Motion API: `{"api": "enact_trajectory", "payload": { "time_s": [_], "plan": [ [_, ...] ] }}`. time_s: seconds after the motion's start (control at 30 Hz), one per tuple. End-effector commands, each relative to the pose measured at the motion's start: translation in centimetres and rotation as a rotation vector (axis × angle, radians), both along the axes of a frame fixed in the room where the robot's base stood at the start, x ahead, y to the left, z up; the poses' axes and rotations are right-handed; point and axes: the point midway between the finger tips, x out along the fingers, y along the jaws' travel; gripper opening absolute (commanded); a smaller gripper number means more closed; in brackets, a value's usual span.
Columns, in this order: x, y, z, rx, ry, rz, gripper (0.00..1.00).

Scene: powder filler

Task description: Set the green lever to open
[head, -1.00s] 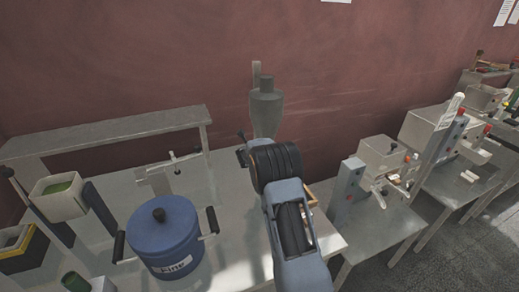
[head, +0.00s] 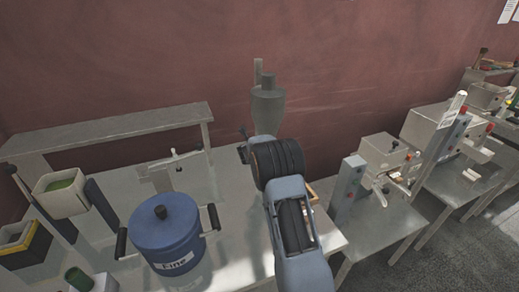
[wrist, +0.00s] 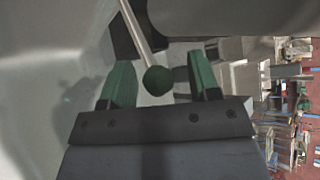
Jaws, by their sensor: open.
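The green lever shows in the wrist view as a pale thin rod ending in a dark green ball knob (wrist: 158,80). The rod runs from the knob up and to the left. My gripper (wrist: 161,72) is open, with one green finger on each side of the knob. The knob appears to lie between the fingers, with a gap on both sides; I cannot tell its exact depth. In the head view my arm hides my gripper and the lever. A grey funnel-shaped filler (head: 267,108) rises just behind my arm.
A blue pot labelled Fine (head: 167,242) stands on the table left of my arm. A metal stand (head: 172,172) and a bin with green contents (head: 62,196) are farther left. Machines with a grey hopper (head: 384,152) stand on tables to the right. A red wall is behind.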

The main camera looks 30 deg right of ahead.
Motion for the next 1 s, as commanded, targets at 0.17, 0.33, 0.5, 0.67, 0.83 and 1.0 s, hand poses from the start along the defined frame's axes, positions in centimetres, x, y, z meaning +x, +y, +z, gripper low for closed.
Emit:
{"api": "enact_trajectory", "payload": {
  "time_s": [0.17,0.33,0.5,0.67,0.83,1.0],
  "plan": [
    [-1.2,1.2,0.8,0.000,-0.001,0.001,0.56],
    [-3.4,3.3,2.5,-0.001,-0.003,0.002,0.56],
    [-5.5,5.4,4.2,-0.001,-0.003,0.001,0.56],
    [-7.1,7.0,5.4,0.000,-0.004,0.001,0.56],
    [-8.2,7.9,6.2,-0.001,-0.002,-0.001,0.56],
    [-8.5,8.3,6.5,0.000,-0.002,0.000,0.56]
  ]
}}
